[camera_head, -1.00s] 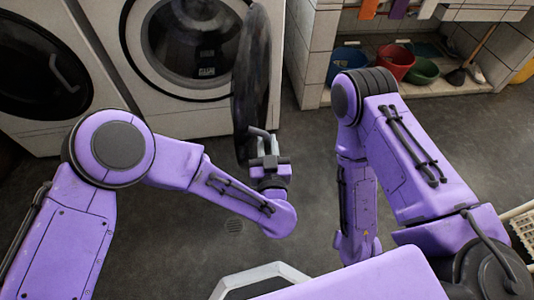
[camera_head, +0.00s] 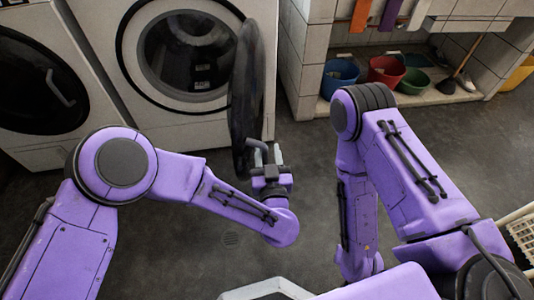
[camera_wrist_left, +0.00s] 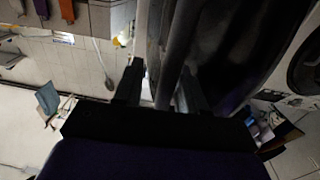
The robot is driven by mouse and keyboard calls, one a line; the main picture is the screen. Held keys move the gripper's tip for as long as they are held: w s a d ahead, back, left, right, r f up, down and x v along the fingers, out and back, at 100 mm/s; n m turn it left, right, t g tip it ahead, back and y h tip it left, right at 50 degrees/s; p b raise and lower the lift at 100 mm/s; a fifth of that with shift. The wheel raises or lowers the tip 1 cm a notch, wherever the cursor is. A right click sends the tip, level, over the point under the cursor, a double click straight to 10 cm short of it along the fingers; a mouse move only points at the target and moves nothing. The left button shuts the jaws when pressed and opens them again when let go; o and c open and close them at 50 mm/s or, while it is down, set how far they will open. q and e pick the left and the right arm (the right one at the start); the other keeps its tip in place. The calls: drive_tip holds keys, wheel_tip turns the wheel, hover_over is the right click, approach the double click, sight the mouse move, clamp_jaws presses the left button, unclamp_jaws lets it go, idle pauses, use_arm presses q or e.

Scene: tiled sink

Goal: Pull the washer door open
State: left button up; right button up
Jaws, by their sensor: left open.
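The washer door (camera_head: 245,95) is a dark round door, swung wide open and seen nearly edge-on at the right side of the white washer (camera_head: 180,135). The drum opening is exposed. My left gripper (camera_head: 267,150) is open at the lower outer edge of the door. In the left wrist view, the door (camera_wrist_left: 240,50) fills the upper right, and a dark bar-like part of it passes between the two open fingers (camera_wrist_left: 160,85). I cannot tell whether the fingers touch it. My right arm hangs at the right; its gripper is out of view.
Another machine with a shut dark door (camera_head: 40,85) stands at the left. A blue bucket (camera_head: 340,78), a red bucket (camera_head: 387,72) and a green basin (camera_head: 414,82) sit in a tiled alcove at the back right. The grey floor (camera_head: 190,230) in front is clear.

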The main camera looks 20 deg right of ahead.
use_arm(q)
drive_tip(key=s+a+b, duration=0.2)
drive_tip(key=s, duration=0.8)
drive_tip(key=shift+s, duration=0.2)
drive_tip(key=shift+d, duration=0.1)
